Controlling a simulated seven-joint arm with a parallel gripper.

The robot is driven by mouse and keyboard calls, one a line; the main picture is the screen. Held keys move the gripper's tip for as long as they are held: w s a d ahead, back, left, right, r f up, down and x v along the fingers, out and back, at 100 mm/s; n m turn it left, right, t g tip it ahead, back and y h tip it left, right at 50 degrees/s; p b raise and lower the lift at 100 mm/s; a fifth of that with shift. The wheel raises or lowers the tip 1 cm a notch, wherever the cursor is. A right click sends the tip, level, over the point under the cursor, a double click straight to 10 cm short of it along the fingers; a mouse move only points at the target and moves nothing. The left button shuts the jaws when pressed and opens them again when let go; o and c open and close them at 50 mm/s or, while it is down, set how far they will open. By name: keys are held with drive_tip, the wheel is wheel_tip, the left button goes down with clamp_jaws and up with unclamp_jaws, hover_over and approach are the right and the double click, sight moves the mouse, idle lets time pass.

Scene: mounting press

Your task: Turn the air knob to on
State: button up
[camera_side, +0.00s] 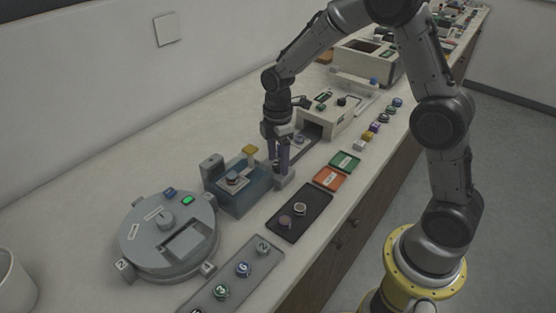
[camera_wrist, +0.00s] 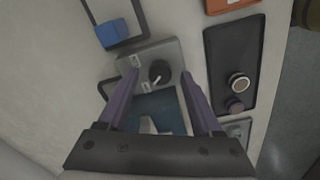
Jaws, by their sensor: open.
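The air knob (camera_wrist: 158,71) is a round black knob on a small grey box (camera_wrist: 128,64) in the wrist view. Two small pale labels lie to its left, too small to read; I cannot tell its setting. My gripper (camera_wrist: 159,76) is open, with its purple-grey fingers on the left and right of the knob and gaps on both sides. In the side view my gripper (camera_side: 280,171) points down at the grey box (camera_side: 286,180) beside the blue press (camera_side: 238,193). The knob is hidden there behind the fingers.
A black tray (camera_side: 300,214) with two round pieces lies in front of the box. Orange (camera_side: 332,179) and green (camera_side: 345,161) trays lie to its right. A round grey machine (camera_side: 167,225) stands at left, and a beige machine (camera_side: 328,116) stands behind.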

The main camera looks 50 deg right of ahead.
drive_tip(key=shift+f, duration=0.4)
drive_tip(key=shift+c, duration=0.2)
clamp_jaws()
